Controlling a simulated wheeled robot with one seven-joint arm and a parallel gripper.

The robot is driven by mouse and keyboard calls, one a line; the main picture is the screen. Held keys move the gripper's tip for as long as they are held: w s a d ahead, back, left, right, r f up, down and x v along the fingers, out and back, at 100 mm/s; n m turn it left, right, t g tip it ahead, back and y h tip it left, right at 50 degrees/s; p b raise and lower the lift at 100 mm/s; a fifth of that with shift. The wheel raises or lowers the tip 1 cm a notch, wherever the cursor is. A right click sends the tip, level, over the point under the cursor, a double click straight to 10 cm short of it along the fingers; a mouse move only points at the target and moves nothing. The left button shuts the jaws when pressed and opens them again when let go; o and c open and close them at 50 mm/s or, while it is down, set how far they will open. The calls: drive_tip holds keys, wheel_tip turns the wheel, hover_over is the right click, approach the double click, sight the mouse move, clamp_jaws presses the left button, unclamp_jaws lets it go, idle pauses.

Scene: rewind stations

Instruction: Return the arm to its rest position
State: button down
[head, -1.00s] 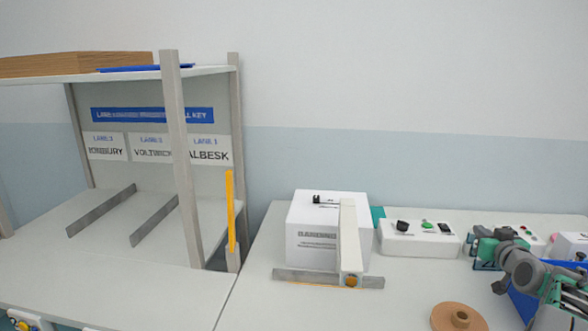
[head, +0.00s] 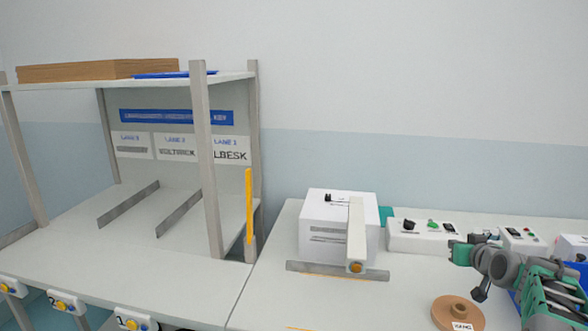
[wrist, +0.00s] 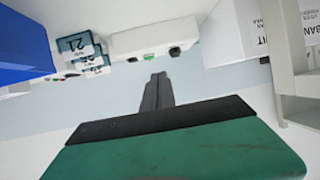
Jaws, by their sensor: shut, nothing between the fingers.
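My gripper (head: 460,252) is at the right of the head view, at the end of my grey and green arm, raised in front of the white control box. In the wrist view its fingers (wrist: 158,88) are together with nothing between them. The arm is bent and comes in from the lower right corner.
A white box machine (head: 322,225) with an upright bar stands left of my gripper. A brown disc (head: 458,314) lies below the arm. A white control box (head: 422,237) sits behind, and a blue bin (wrist: 24,48) is beside my gripper. A shelf rack (head: 206,160) stands left.

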drive_tip(key=s+a+n+g+y+p, duration=0.15)
drive_tip(key=s+a, duration=0.25)
drive_tip(key=a, duration=0.4)
drive_tip(key=s+a+g+p, duration=0.2)
drive_tip(key=s+a, duration=0.2)
drive_tip(key=a, duration=0.3)
drive_tip(key=s+a+g+y+p, duration=0.15)
drive_tip(key=s+a, duration=0.25)
drive_tip(key=a, duration=0.4)
drive_tip(key=s+a+f+g+p, duration=0.1)
drive_tip(key=s+a+g, duration=0.1)
drive_tip(key=s, duration=0.6)
drive_tip(key=s+a+f+g+h+p, duration=0.1)
drive_tip(key=s+a+g+p, duration=0.1)
drive_tip(key=s+a, duration=0.3)
drive_tip(key=s+g, duration=0.1)
drive_tip(key=s, duration=0.2)
drive_tip(key=shift+s+a+f, duration=0.2)
drive_tip(key=shift+s+f, duration=0.2)
drive_tip(key=c, duration=2.2)
unclamp_jaws()
